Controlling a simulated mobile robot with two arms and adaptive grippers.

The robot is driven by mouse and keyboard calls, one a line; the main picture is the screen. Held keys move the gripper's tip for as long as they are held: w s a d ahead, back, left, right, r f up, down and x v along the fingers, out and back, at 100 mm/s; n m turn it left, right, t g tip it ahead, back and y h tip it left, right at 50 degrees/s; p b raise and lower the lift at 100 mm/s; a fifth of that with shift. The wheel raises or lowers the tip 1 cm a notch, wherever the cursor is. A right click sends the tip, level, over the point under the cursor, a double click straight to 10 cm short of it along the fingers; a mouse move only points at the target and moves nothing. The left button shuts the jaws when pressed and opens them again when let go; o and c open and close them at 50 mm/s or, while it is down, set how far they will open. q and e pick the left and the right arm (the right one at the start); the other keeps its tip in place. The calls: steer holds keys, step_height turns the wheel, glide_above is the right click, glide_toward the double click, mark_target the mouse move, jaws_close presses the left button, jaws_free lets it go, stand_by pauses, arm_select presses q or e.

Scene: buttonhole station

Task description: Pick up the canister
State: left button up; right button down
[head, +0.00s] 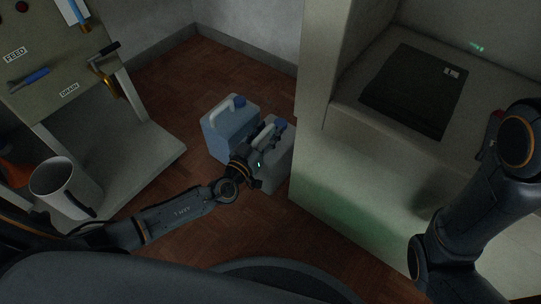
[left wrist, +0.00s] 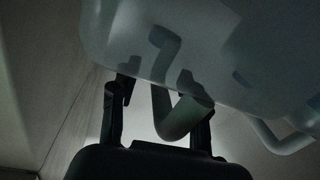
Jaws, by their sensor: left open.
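Two jerrycan-like canisters stand on the floor beside the cabinet. One is blue with a pale handle (head: 229,136); the nearer one is greyish (head: 279,168) and partly hidden by my left gripper. My left gripper (head: 268,147) is at the top of the greyish canister, by its handle. In the left wrist view the open fingers (left wrist: 160,88) stand on either side of a canister handle (left wrist: 177,115), under the pale canister body (left wrist: 235,60). I cannot tell whether either finger touches the handle.
A cabinet (head: 330,185) with a dark panel (head: 415,90) on top stands close right of the canisters. A panel stand (head: 60,60) with FEED and DRAIN labels is at the left. A white jug (head: 62,183) stands on its base. Bare floor (head: 165,75) lies behind the canisters.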

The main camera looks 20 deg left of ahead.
arm_select(q)
steer(key=shift+w+d, duration=0.1)
steer(key=shift+w, duration=0.35)
jaws_close()
steer(key=shift+r, duration=0.1)
